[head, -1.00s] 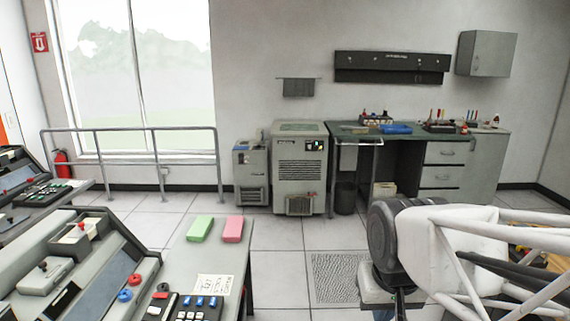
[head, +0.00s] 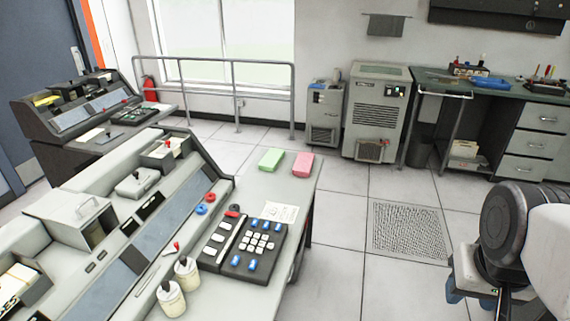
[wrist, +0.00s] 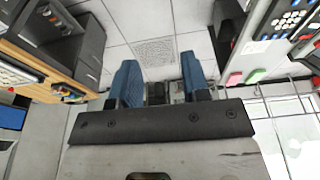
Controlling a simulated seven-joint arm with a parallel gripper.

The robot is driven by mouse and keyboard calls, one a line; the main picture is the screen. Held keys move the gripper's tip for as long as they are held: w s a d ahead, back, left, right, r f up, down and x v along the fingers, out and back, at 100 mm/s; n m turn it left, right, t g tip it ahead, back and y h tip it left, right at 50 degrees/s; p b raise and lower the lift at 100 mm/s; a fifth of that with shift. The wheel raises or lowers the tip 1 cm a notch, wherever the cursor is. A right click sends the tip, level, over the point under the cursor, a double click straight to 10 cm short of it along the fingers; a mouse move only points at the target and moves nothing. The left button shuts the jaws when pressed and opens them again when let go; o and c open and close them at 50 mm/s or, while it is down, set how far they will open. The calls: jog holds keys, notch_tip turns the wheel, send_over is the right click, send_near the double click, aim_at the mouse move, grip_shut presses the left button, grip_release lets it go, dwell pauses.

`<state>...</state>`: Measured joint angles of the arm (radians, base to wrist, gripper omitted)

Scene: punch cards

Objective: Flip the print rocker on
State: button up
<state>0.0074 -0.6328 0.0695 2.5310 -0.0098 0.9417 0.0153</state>
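A card punch console (head: 120,235) stands at the lower left of the head view. On its desk sits a black keypad unit (head: 243,247) with white and blue keys, a column of pale switches (head: 217,238) along its left side and a red-and-black part (head: 232,211) at its top. Labels are too small to read, so I cannot tell which switch is the print rocker or its position. My gripper shows in the wrist view (wrist: 162,85) with its two blue fingers apart and nothing between them. It is over open floor, away from the console.
A green block (head: 271,158), a pink block (head: 303,163) and a paper sheet (head: 280,211) lie on the desk. Two pale bottles (head: 186,272) stand near the keypad unit. A second console (head: 85,115) is behind left. Tiled floor (head: 345,230) is clear between desk and my arm.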

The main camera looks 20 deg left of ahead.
jog(key=shift+o, duration=0.3)
jog(key=w+a+n+y, duration=0.1)
jog(key=w+a+n, duration=0.4)
jog(key=w+a, duration=0.5)
jog(key=w, duration=0.4)
jog(key=shift+w+a+y, duration=0.25)
jog(key=shift+a+y, duration=0.05)
jog(key=shift+a, duration=0.05)
jog(key=w+a+f+n+g+y, duration=0.1)
jog(key=w+a+f+n, duration=0.2)
jog(key=w+a, duration=0.3)
jog(key=w+a+f+n, duration=0.2)
jog(key=w+a, duration=0.3)
jog(key=a, duration=0.3)
jog(key=n+g+y, duration=0.2)
jog(key=n, duration=0.6)
send_near(218, 237)
jog(key=shift+s+a+f, duration=0.1)
jog(key=shift+s+f, duration=0.05)
jog(key=shift+f, duration=0.05)
jog(key=shift+x, duration=3.9)
jog(key=shift+c, duration=0.3)
